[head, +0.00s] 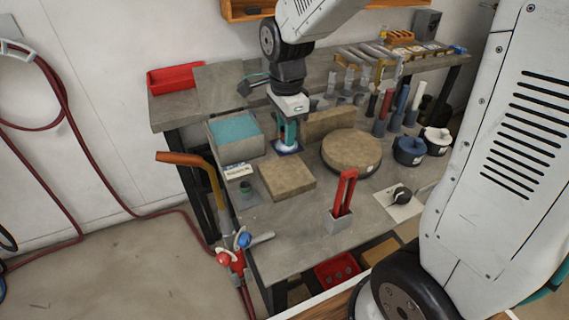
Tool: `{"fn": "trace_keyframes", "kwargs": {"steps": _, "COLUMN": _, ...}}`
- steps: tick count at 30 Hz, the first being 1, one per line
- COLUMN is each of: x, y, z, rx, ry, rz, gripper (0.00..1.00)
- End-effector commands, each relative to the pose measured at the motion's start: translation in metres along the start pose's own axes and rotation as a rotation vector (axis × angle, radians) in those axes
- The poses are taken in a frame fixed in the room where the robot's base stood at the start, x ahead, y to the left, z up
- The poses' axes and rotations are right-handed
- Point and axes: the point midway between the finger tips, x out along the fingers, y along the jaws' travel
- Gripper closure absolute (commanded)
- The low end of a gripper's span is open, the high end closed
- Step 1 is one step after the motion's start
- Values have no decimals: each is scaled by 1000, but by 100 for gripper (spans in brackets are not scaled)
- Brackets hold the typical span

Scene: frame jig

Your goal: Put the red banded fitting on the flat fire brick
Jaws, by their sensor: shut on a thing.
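The flat fire brick (287,178) is a tan square slab lying on the workbench, its top bare. My gripper (286,138) points down behind it, over a small dark blue pad. The teal fingers are shut on a small pale fitting (285,145), low at the pad. The fingers partly hide this fitting, and I cannot make out a red band on it. Whether it touches the pad is not clear. A small dark green fitting (246,188) stands on a grey plate left of the flat brick.
A grey block with a teal top (234,131) stands left of my gripper. Another tan brick (328,123) stands behind and right. A round tan slab (351,153) lies to the right. A red-handled tool (343,192) stands upright in a grey holder at the front.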

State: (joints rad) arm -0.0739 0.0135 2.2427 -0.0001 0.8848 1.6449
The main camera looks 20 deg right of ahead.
Motion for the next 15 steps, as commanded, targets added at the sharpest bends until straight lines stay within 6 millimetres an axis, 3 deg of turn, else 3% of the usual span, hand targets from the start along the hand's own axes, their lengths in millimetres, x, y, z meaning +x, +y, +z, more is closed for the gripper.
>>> {"fn": "trace_keyframes", "kwargs": {"steps": 6, "x": 40, "y": 1, "z": 0, "rx": 0, "ry": 0, "rz": 4, "gripper": 100}}
{"fn": "trace_keyframes", "kwargs": {"steps": 15, "x": 69, "y": 1, "z": 0, "rx": 0, "ry": 0, "rz": 4, "gripper": 100}}
